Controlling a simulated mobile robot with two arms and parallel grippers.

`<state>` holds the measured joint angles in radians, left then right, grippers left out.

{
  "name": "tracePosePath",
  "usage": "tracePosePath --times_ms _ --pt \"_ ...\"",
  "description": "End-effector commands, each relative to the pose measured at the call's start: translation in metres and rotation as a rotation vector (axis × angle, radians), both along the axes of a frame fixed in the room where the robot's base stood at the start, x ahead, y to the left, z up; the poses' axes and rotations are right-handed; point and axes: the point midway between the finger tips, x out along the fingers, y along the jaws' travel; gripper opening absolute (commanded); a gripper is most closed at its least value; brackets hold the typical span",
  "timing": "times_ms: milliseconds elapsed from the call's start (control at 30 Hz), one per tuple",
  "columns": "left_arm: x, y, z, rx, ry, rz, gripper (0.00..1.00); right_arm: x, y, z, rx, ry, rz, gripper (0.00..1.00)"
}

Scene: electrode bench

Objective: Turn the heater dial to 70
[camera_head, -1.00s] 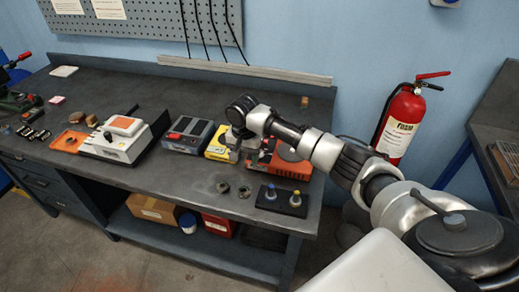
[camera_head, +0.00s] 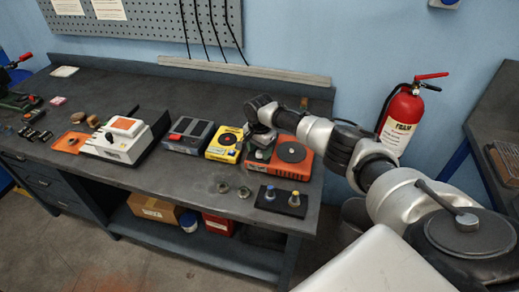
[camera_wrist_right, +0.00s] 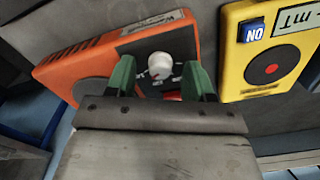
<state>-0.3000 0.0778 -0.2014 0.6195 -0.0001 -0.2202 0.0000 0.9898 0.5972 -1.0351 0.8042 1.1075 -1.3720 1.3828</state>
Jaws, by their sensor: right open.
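The heater is an orange box (camera_head: 306,157) with a round black plate, on the right part of the bench. It also shows in the wrist view (camera_wrist_right: 62,67). Its white dial (camera_wrist_right: 160,65) sits on a dark panel; the scale is too small to read. My right gripper (camera_head: 261,148) is over the heater's left end. In the wrist view its green fingers (camera_wrist_right: 159,80) are open, with the dial seen between them. I cannot tell whether the fingertips reach down around it. In the head view the gripper hides the dial. My left gripper is not in view.
A yellow device (camera_head: 225,143) stands close left of the heater, with a grey box (camera_head: 188,134) and a white instrument (camera_head: 117,144) farther left. A black stand (camera_head: 282,205) with two small capped pieces lies in front. Two small dark pieces sit beside it. The bench front edge is near.

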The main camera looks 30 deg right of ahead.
Motion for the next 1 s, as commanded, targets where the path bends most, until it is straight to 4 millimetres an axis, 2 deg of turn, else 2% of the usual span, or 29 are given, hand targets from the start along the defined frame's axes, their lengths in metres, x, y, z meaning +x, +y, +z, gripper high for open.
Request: tracePosePath --times_ms 367,667,1000 --pt "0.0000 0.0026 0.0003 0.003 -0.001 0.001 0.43 -0.0001 0.0002 -0.0060 0.000 0.000 0.001 0.51" --pt "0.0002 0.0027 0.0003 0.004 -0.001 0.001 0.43 -0.0001 0.0000 -0.0058 0.000 0.000 0.001 0.05" --pt "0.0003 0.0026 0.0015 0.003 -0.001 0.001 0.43 0.0000 0.0002 -0.0055 -0.001 0.000 0.050 0.04"
